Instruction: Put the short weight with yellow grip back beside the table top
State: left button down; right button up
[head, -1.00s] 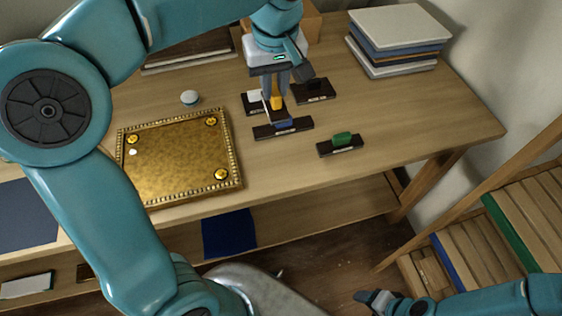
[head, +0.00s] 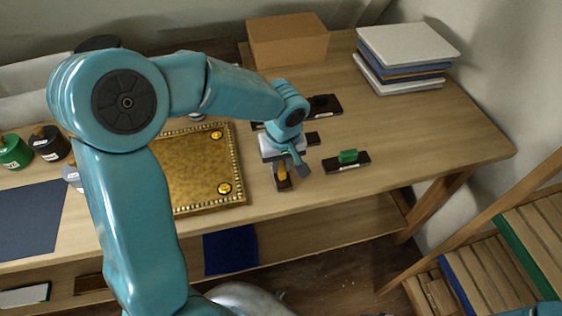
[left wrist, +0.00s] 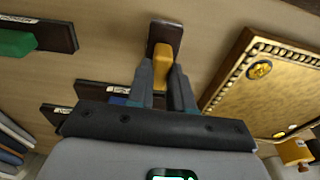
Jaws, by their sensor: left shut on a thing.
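The short weight with yellow grip (head: 283,184) has a dark block base and a yellow handle. My left gripper (head: 284,172) is shut on the yellow grip, just right of the gilt panel's front right corner. The left wrist view shows the yellow grip (left wrist: 166,69) between my fingers and the dark base (left wrist: 165,36) beyond them. Whether the base touches the wood is unclear. The gilt panel (head: 203,165), which looks like the table top, lies flat with a beaded rim and gold corner knobs; my arm hides its left part. My right gripper is out of view.
A dark weight with a green grip (head: 348,157) lies to the right. More dark weights (head: 322,104) stand behind my gripper, partly hidden. A cardboard box (head: 288,41) and stacked books (head: 405,50) are at the back. The desk's right front is clear.

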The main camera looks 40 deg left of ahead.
aim_at(282, 172)
pick_arm(q)
jog(key=shift+f+b, duration=0.3)
jog(key=c, duration=1)
grip_release()
jog(key=shift+r, duration=0.1)
jog(key=r, duration=0.4)
jog(key=r+p, duration=0.1)
jog(key=r, duration=0.3)
jog(key=s+d+r, duration=0.1)
jog(key=r, duration=0.3)
jog(key=shift+r, duration=0.1)
jog(key=shift+s, duration=0.1)
